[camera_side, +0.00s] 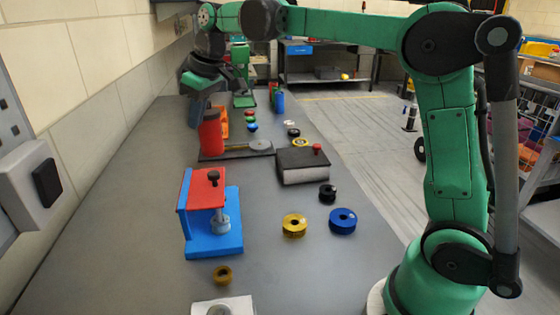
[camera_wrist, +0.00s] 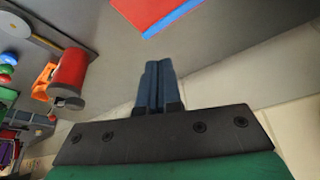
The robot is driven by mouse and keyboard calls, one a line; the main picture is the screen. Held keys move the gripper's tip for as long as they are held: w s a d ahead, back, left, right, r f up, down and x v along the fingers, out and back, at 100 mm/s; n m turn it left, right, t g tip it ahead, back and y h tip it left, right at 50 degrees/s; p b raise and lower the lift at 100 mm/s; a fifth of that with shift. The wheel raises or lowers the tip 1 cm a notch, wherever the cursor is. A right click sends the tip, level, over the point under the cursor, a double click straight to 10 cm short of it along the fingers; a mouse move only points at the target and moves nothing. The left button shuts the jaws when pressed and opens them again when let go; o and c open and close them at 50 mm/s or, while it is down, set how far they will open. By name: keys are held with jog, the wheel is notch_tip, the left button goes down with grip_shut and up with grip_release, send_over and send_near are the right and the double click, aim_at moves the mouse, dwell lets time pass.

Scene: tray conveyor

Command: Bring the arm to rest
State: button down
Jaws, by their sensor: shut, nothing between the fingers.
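My green arm reaches from its base at the right of the side view across to the upper left. My gripper (camera_side: 194,118) hangs over the far left part of the grey bench, near the wall. In the wrist view my gripper (camera_wrist: 158,68) has its two dark blue fingers side by side, shut, with nothing between them. The fingers point over bare bench top (camera_wrist: 205,62). A red cylinder (camera_side: 210,135) stands beside the fingers in the side view; the wrist view shows it apart from them.
A red and blue fixture (camera_side: 206,190) stands nearer on the bench. A black-and-white box (camera_side: 303,170), a yellow ring (camera_side: 294,226), a blue ring (camera_side: 342,221) and a black ring (camera_side: 327,193) lie to its right. The tiled wall (camera_side: 95,75) runs close on the left.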

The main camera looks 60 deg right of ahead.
jog(key=s+f+m+t, duration=0.1)
jog(key=s+f, duration=0.1)
jog(key=s, duration=0.3)
jog(key=s+a+f+m+t, duration=0.1)
jog(key=s+f, duration=0.2)
jog(key=s, duration=0.3)
jog(key=s+f+m+t+h, duration=0.1)
jog(key=s+f, duration=0.2)
jog(key=s, duration=0.2)
jog(key=shift+s+a+m, duration=0.25)
jog(key=shift+s+m, duration=0.05)
jog(key=shift+s, duration=0.1)
